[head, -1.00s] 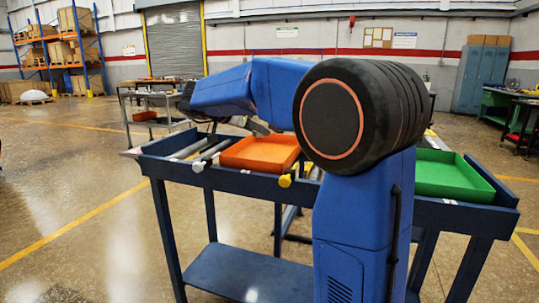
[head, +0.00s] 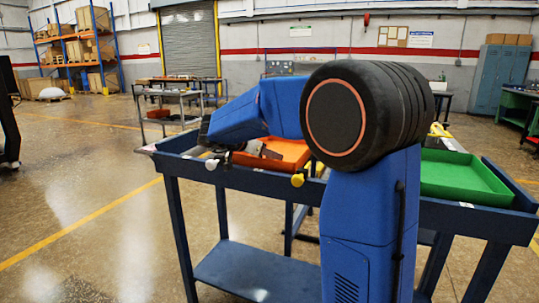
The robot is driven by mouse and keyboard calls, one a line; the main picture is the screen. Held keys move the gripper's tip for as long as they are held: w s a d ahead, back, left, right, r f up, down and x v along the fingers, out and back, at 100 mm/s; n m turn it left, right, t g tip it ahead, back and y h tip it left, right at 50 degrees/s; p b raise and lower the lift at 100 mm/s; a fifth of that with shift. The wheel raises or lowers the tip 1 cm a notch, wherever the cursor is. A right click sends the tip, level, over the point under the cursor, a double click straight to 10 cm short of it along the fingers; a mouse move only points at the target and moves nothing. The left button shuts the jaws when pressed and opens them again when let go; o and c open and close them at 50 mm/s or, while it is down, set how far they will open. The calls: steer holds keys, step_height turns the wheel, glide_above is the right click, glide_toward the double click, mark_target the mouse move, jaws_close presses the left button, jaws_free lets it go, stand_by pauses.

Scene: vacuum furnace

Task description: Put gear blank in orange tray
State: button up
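The orange tray (head: 288,150) sits on the blue cart (head: 245,173), left of my arm's large dark joint. My arm reaches left over the cart, and its blue forearm hides the tray's back part. Grey metal parts of my gripper (head: 258,150) show low at the tray's left side. They are small and partly hidden, so I cannot tell whether the fingers are open or shut, or hold anything. I cannot make out a gear blank in this view.
A green tray (head: 462,181) sits at the cart's right end. White (head: 211,164) and yellow (head: 297,180) knobs stick out at the cart's front edge. A grey table (head: 180,97) stands behind. Floor left of the cart is clear, apart from a dark object (head: 8,115) at the left edge.

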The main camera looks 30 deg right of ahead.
steer(key=shift+f, duration=0.1)
steer(key=o, duration=1.4)
steer(key=shift+c, duration=0.2)
